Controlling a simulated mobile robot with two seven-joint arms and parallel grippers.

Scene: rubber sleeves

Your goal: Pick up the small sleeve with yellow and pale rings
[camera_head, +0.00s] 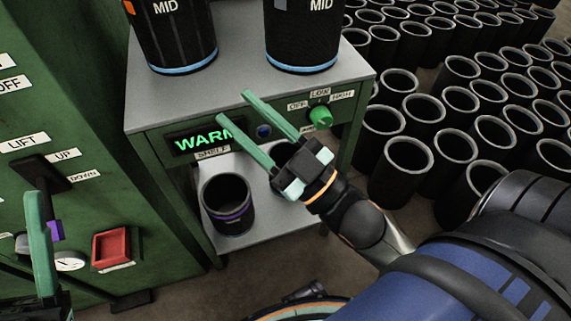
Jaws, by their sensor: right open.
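A small dark sleeve with a purple ring and a pale ring (230,214) stands upright on the lower shelf of the green bench. I cannot make out a yellow ring on it, and no sleeve with yellow and pale rings shows clearly. My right gripper (235,106) is open and empty, with its two green fingers spread in front of the bench's front panel, above and right of that sleeve. It hides part of the lower shelf. My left gripper (41,243) is only partly in view at the lower left edge; its opening cannot be judged.
Two large dark sleeves marked MID stand on the grey bench top (235,85). The front panel has a lit WARM display (205,138) and a green knob (321,117). A green cabinet (75,110) stands left. Many black sleeves (405,160) crowd the floor right.

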